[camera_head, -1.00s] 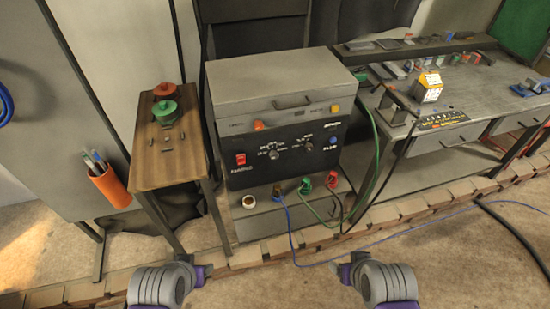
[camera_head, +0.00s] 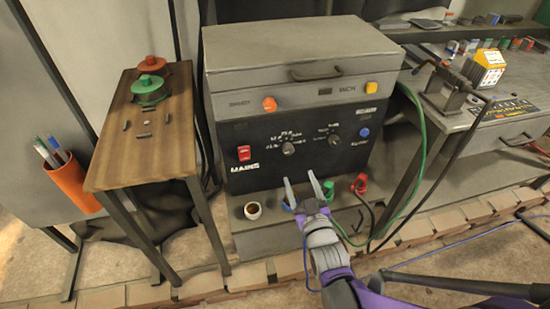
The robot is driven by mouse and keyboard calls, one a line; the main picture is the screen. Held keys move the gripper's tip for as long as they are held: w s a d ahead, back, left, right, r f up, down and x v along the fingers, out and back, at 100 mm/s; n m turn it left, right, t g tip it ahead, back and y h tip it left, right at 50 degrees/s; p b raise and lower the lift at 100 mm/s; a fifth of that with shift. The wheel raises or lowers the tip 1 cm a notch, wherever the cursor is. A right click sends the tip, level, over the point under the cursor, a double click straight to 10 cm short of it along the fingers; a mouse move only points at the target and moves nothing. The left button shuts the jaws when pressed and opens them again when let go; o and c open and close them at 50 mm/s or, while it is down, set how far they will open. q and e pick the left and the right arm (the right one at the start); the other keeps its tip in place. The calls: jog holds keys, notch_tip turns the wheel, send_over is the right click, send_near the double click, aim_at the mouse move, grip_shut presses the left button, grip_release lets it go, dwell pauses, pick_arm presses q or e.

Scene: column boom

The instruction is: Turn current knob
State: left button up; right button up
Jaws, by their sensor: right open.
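The grey and black machine (camera_head: 300,110) stands in the middle, its control panel facing me. Two round dark knobs are on the panel: a left knob (camera_head: 288,148) and a right knob (camera_head: 334,139). Their labels are too small to read, so I cannot tell which is the current knob. My right gripper (camera_head: 300,177) is open and empty, its two fingers pointing up at the panel's lower edge. It shows below both knobs, apart from them. My left gripper is out of view.
A red switch (camera_head: 244,153), an orange light (camera_head: 269,104) and a blue button (camera_head: 364,133) are also on the panel. A wooden table (camera_head: 150,120) stands left, a workbench (camera_head: 450,135) right.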

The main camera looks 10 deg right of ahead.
aim_at(289, 152)
jog(key=w+b, duration=0.1)
jog(key=w, duration=0.9)
jog(key=shift+w+r, duration=0.1)
jog(key=shift+w, duration=0.25)
grip_shut()
